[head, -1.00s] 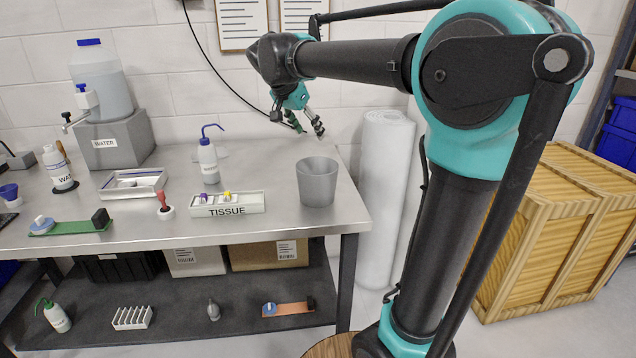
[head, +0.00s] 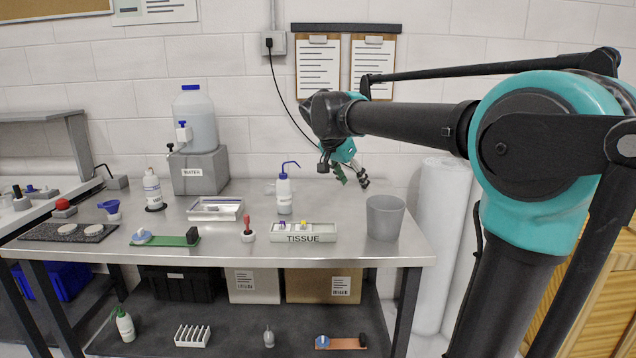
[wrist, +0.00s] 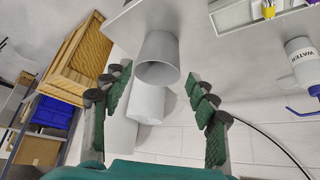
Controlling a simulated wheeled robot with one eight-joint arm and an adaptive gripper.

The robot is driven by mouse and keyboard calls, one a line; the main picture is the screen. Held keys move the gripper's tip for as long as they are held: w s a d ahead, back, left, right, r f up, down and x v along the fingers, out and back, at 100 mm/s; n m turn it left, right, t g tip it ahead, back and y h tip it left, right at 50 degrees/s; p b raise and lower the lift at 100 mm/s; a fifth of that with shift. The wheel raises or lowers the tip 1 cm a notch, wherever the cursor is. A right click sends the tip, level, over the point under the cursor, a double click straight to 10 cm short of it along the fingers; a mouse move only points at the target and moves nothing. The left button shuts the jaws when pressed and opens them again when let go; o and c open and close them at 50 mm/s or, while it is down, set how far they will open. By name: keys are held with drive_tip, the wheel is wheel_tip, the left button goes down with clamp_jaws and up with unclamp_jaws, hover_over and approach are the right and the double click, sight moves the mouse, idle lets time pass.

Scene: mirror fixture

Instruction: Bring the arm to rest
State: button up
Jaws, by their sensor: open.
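My gripper (head: 352,180) hangs above the back right part of the steel bench (head: 340,252), left of the grey bin. In the wrist view my gripper (wrist: 160,115) shows its two green-padded fingers wide apart, with nothing between them touching either pad. My arm reaches in from the right of the head view, its forearm roughly level. The grey bin (head: 385,217) stands upright on the bench near its right end, and it also shows beyond the fingers in the wrist view (wrist: 158,60). My gripper appears clear of the bench and of the bin.
A tissue tray (head: 315,238), a blue-tipped wash bottle (head: 284,195) and a water tank (head: 196,120) stand on the bench. A white roll (head: 436,250) stands on the floor at its right end. Wooden crates (wrist: 85,55) show in the wrist view.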

drive_tip(key=s+d+f+n+y, duration=0.1)
drive_tip(key=s+d+f+n, duration=0.2)
drive_tip(key=s+f, duration=0.5)
drive_tip(key=s+d+f+n+y, duration=0.2)
drive_tip(key=s+f, duration=0.6)
drive_tip(key=f, duration=0.5)
drive_tip(key=s+d+f+n+y, duration=0.1)
drive_tip(key=s+d+f+n, duration=0.3)
drive_tip(key=s+f, duration=0.5)
drive_tip(key=shift+d+f+y, duration=0.15)
drive_tip(key=shift+f+y, duration=0.15)
drive_tip(key=shift+f, duration=0.6)
